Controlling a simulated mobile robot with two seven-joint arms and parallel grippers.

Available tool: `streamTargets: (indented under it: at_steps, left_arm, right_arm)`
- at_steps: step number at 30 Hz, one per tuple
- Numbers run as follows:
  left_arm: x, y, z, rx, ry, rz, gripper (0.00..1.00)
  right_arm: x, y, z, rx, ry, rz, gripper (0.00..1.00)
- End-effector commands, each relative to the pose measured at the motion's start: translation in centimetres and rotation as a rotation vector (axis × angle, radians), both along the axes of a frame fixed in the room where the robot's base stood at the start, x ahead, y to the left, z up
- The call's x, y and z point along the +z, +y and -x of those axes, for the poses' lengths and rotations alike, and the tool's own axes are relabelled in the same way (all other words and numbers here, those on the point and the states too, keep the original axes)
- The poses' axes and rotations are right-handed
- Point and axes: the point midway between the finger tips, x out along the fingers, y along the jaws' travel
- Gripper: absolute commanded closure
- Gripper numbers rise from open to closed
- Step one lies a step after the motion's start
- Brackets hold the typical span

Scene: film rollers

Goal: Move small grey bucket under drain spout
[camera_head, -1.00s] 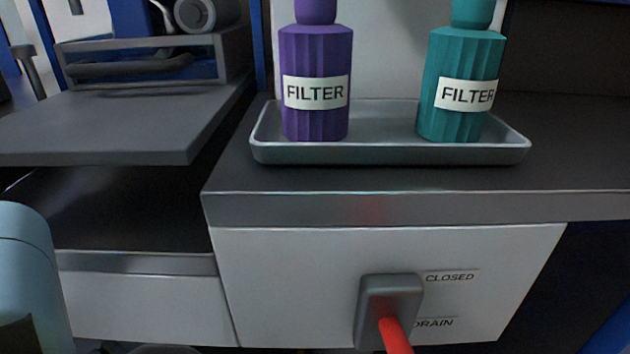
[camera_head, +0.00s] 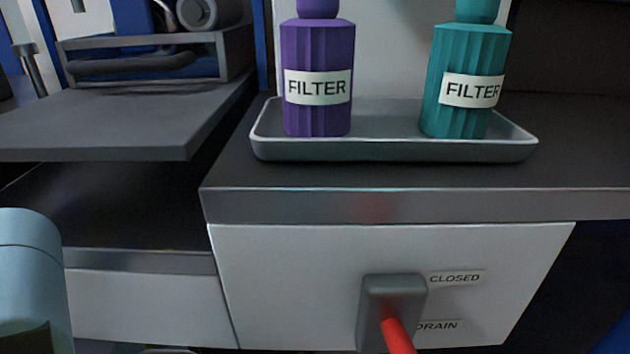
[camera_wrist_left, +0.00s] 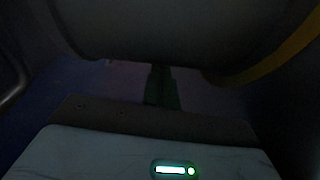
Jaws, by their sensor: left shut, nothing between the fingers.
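The small grey bucket cannot be made out for sure. A thin pale curved edge (camera_head: 168,351) shows at the bottom of the head view, too little to identify. The drain spout is not visible; a grey valve block (camera_head: 390,300) with a red lever (camera_head: 398,338) sits on the white front panel, beside labels reading CLOSED and DRAIN. My right gripper is out of view.
A grey tray (camera_head: 390,152) on the counter holds a purple FILTER bottle (camera_head: 318,60) and a teal FILTER bottle (camera_head: 465,60). A grey shelf (camera_head: 110,125) juts out at the left, above a lower dark surface (camera_head: 120,215).

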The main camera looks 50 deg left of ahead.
Motion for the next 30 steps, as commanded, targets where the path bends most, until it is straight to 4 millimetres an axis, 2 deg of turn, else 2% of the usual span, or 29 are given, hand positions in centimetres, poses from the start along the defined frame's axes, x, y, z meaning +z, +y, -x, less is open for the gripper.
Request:
streamTargets:
  at_steps: [5, 17, 30]
  left_arm:
    - [0.2, -1.6, 0.6, 0.000, -0.001, 0.002, 1.00]
    - [0.0, -1.4, 0.9, 0.000, 0.002, 0.001, 1.00]
    - [0.1, 2.0, 6.1, 0.001, 0.002, 0.001, 1.00]
  right_arm:
    - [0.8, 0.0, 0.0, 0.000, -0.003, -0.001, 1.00]
    - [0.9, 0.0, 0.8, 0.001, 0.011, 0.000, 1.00]
    - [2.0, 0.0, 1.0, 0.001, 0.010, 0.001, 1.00]
